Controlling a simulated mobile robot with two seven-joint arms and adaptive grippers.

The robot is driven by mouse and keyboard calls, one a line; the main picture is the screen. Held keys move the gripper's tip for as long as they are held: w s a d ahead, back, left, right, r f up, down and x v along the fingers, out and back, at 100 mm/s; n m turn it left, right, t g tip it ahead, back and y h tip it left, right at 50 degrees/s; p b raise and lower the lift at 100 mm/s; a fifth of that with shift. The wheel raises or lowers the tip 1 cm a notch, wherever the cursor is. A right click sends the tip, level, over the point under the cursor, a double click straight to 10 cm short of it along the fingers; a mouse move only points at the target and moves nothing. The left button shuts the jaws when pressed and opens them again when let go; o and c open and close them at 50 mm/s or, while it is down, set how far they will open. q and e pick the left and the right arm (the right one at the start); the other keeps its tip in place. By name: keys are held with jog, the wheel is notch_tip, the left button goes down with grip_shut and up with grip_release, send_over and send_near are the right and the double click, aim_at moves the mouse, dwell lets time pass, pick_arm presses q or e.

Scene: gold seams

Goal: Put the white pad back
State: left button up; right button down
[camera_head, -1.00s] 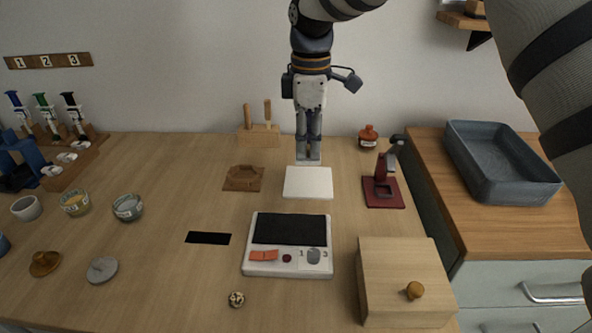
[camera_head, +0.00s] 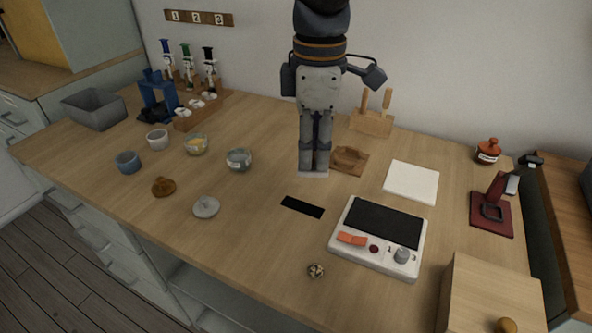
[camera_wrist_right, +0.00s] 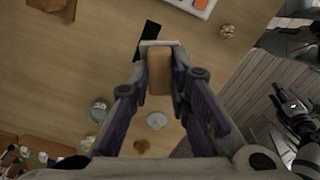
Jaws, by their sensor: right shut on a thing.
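My right gripper (camera_head: 313,170) is shut on a small tan block with a pale, whitish edge, which I take to be the white pad (camera_wrist_right: 160,70). In the head view only a pale strip of it (camera_head: 313,175) shows under the fingertips. It is held over the table, left of a brown wooden holder (camera_head: 348,160) and behind a flat black rectangle (camera_head: 302,207); its exact height is unclear. A flat white square (camera_head: 411,182) lies apart, to the right. A dark jointed part at the wrist view's right edge may be my left gripper (camera_wrist_right: 296,112); its jaws are unclear.
A white device with a black top (camera_head: 378,237) and a wooden box (camera_head: 490,300) stand at front right. Small bowls (camera_head: 238,159) and lids (camera_head: 206,207) are left. A rack of syringe-like tools (camera_head: 200,105) and a wooden stand (camera_head: 373,118) are behind. The front middle is mostly clear.

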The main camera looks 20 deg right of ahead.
jog(key=w+d+f, duration=0.1)
jog(key=w+f, duration=0.1)
jog(key=w, duration=0.1)
jog(key=w+d+f+b, duration=0.1)
jog(key=w+d+f, duration=0.1)
jog(key=w+f, duration=0.1)
jog(key=w+d+f, duration=0.1)
jog(key=w+f, duration=0.1)
jog(key=f, duration=0.1)
jog(key=shift+w+d, duration=0.25)
jog(key=shift+w, duration=0.15)
jog(key=shift+w+d+f, duration=0.1)
jog(key=shift+w+f, duration=0.15)
jog(key=shift+w, duration=0.05)
pick_arm(q)
jog(key=shift+s+f+g, duration=0.5)
jog(key=shift+s+f, duration=0.5)
jog(key=shift+f, duration=0.05)
pick_arm(e)
jog(key=shift+w+d+f, duration=0.1)
jog(key=shift+w+f, duration=0.05)
jog(key=shift+f, duration=0.7)
jog(key=shift+w+d+f, duration=0.1)
jog(key=shift+f, duration=0.7)
jog(key=shift+f+b, duration=0.2)
jog(key=shift+b, duration=0.1)
jog(key=c, duration=1.5)
grip_release()
